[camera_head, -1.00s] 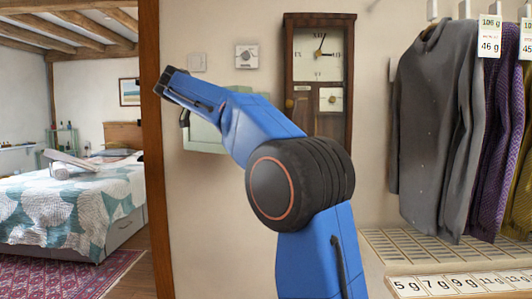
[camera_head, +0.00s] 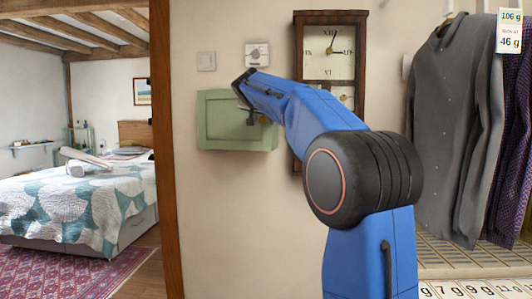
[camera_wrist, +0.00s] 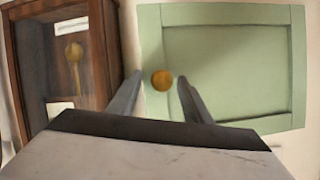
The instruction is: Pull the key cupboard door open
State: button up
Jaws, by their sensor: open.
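The key cupboard (camera_head: 222,122) is a pale green box on the wall, left of the clock, and its door looks shut. My arm covers its upper right part. The panelled green door (camera_wrist: 235,65) fills the right of the wrist view, with a round brass knob (camera_wrist: 162,80) near its left edge. The knob also shows in the head view (camera_head: 264,119), at the cupboard's right side. My gripper (camera_wrist: 160,77) is open, and its fingers appear on either side of the knob. I cannot tell whether they touch it or how far in front they are.
A wooden pendulum clock (camera_head: 329,50) hangs close beside the cupboard and also fills the left of the wrist view (camera_wrist: 75,60). Grey and purple garments (camera_head: 450,130) hang at the right. A wooden door post (camera_head: 166,150) stands left, with a bed (camera_head: 75,205) beyond it.

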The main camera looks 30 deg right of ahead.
jog(key=shift+d+r, duration=0.1)
jog(key=shift+d, duration=0.15)
jog(key=v, duration=1.7)
jog(key=s+a+f+n+g+y, duration=0.1)
jog(key=s+f+n, duration=0.1)
jog(key=s+f, duration=0.3)
jog(key=s+a+f+n+y, duration=0.1)
jog(key=s+f, duration=0.4)
jog(key=f, duration=0.6)
jog(key=shift+s+n+g+y, duration=0.2)
jog(key=shift+n+g+y, duration=0.2)
jog(key=shift+n+y, duration=0.1)
jog(key=shift+a+f, duration=0.15)
jog(key=shift+a, duration=0.05)
